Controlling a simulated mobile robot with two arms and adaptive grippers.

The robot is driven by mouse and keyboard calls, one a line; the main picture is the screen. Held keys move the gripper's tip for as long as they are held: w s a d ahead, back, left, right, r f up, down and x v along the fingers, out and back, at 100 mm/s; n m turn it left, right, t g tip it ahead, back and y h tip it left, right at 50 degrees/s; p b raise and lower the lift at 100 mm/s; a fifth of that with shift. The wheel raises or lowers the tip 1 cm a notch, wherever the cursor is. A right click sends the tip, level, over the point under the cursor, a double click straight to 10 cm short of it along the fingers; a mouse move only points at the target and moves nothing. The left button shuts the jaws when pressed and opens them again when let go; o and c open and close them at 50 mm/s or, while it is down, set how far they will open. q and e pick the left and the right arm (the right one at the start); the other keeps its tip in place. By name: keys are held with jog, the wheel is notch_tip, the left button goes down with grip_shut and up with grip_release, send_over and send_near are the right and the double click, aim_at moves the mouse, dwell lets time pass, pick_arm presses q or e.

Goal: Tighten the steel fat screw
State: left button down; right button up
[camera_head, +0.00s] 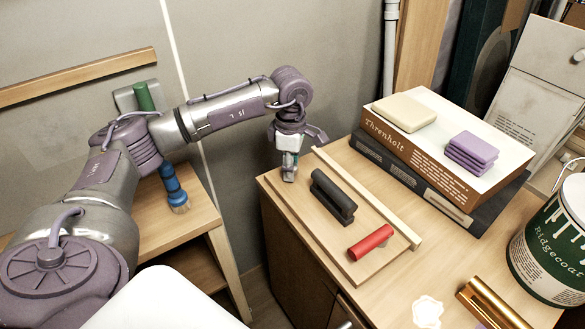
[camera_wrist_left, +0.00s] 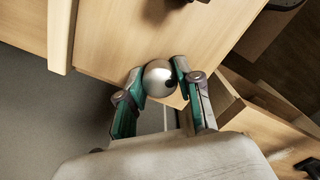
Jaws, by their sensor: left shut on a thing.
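The steel fat screw shows in the left wrist view as a round, shiny silver head (camera_wrist_left: 160,78) with a dark spot on its right side. My left gripper (camera_wrist_left: 161,84) is shut on it, one fingertip on each side. In the head view my left gripper (camera_head: 289,165) points down at the far left corner of a wooden board (camera_head: 346,232) on the cabinet top. The screw's lower part (camera_head: 289,177) shows just under the fingers, at the board's corner. How deep it sits is hidden. My right gripper is in neither view.
A black handle (camera_head: 333,196), a red cylinder (camera_head: 371,242) and a pale strip (camera_head: 368,198) are on the board. Stacked boxes (camera_head: 440,150), a green-and-white can (camera_head: 550,250) and a brass-coloured object (camera_head: 492,305) stand to the right. A brush (camera_head: 175,188) is at left.

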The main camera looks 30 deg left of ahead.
pick_arm(q)
jog(key=shift+m, duration=0.4)
jog(key=shift+f+m+b, duration=0.15)
jog(key=shift+m+b, duration=0.15)
jog(key=shift+m, duration=0.4)
jog(key=m+b, duration=0.1)
jog(key=m, duration=0.5)
jog(key=shift+m, duration=0.3)
jog(key=shift+s, duration=0.1)
jog(key=c, duration=0.9)
grip_release()
jog(key=shift+c, duration=0.2)
